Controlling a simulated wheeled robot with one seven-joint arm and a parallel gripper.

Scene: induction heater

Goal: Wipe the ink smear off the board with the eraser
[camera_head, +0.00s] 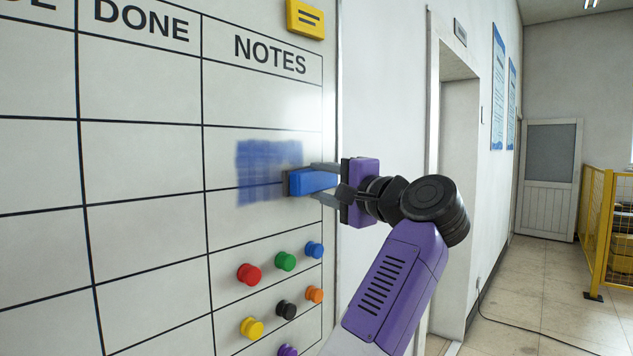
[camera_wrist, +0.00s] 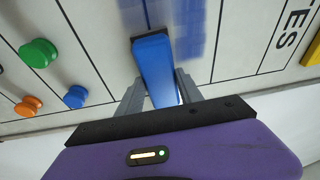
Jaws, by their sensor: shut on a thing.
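A whiteboard (camera_head: 150,95) with a black grid and the headings DONE and NOTES fills the left of the head view. A blue ink smear (camera_head: 262,165) lies in the NOTES column and crosses a grid line; it also shows in the wrist view (camera_wrist: 187,22). My gripper (camera_head: 322,182) is shut on the blue eraser (camera_head: 312,181), at the smear's right edge. In the wrist view the eraser (camera_wrist: 155,70) sits between both fingers, its dark far end at or close to the board. I cannot tell whether it touches.
Several coloured magnets, such as a red one (camera_head: 249,273) and a blue one (camera_head: 314,249), stick out below the smear. A yellow block (camera_head: 305,19) is at the board's top right. A doorway and a yellow fence (camera_head: 596,225) are farther right.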

